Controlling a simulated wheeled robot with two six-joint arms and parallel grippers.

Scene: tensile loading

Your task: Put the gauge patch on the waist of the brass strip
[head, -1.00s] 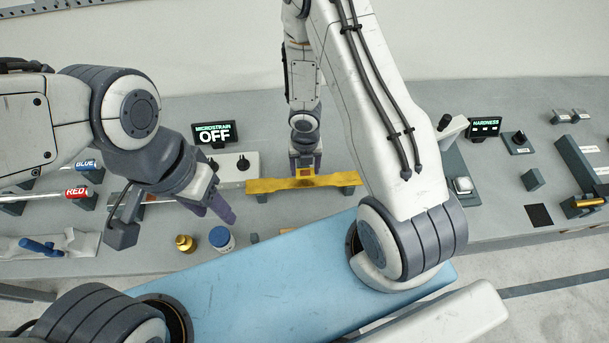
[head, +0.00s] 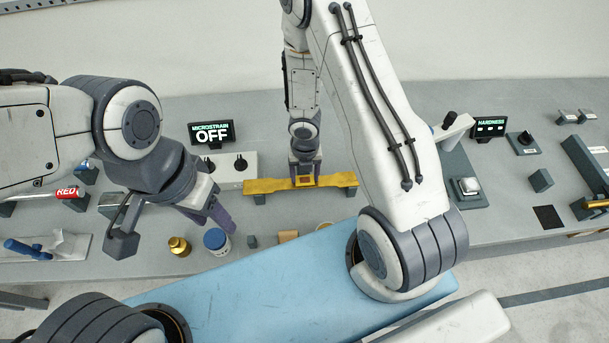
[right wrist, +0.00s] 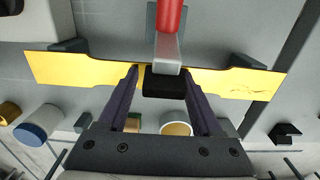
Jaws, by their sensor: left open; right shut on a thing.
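The brass strip (head: 258,186) lies level across two dark supports, its narrower waist near the middle. It also spans the right wrist view (right wrist: 70,70). In the right wrist view, a dark block (right wrist: 163,84) between the fingertips covers part of the waist. My left gripper (head: 216,213) is open and empty, left of the strip near the blue-capped jar.
A blue-capped jar (head: 216,241) and brass weight (head: 179,246) stand front left. The MICROSTRAIN display (head: 211,132) reads OFF behind a white socket box (head: 234,170). A red, grey-ended bar (right wrist: 168,18) appears near the waist. A hardness tester (head: 465,188) stands right.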

